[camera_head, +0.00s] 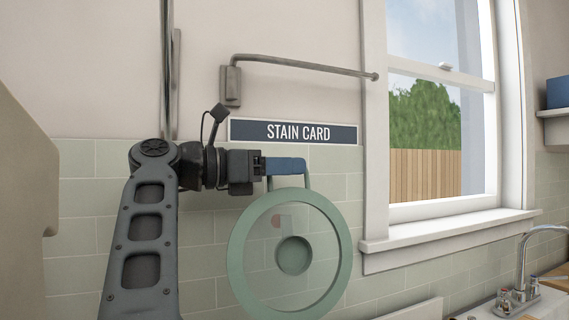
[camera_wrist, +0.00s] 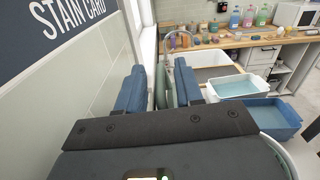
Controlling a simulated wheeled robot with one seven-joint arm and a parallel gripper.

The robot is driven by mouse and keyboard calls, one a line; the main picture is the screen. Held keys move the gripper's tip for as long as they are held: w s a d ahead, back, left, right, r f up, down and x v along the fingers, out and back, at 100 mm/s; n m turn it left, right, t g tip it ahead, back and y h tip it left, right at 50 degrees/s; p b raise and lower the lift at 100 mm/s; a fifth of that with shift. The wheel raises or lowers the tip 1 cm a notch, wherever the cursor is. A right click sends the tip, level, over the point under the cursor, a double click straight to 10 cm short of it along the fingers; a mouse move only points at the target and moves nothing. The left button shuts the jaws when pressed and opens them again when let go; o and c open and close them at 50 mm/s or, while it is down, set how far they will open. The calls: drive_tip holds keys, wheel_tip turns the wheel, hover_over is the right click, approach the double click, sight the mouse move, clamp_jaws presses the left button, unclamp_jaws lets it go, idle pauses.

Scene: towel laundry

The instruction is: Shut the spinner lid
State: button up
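The spinner lid (camera_head: 340,262) is a round pale-green ring with a clear window and a dark round centre. It stands raised, facing the head camera, with a green handle loop (camera_head: 306,181) at its top. My gripper (camera_head: 287,166) comes from the left with its blue fingers at this loop; the near finger hides the top bar. In the wrist view my gripper (camera_wrist: 160,88) has its fingers apart, one on either side of the green lid (camera_wrist: 161,88), seen edge-on. Gaps show beside the lid. The spinner body is not clearly seen.
A tiled wall with a STAIN CARD sign (camera_head: 295,131) and metal rail (camera_head: 305,66) is close behind. A window sill (camera_head: 450,237) and faucet (camera_head: 524,262) are at right. The wrist view shows white (camera_wrist: 243,86) and blue (camera_wrist: 262,120) tubs and a wooden counter (camera_wrist: 235,52).

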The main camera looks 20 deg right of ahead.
drive_tip(key=shift+d, duration=0.1)
drive_tip(key=shift+c, duration=0.2)
clamp_jaws()
idle(0.4)
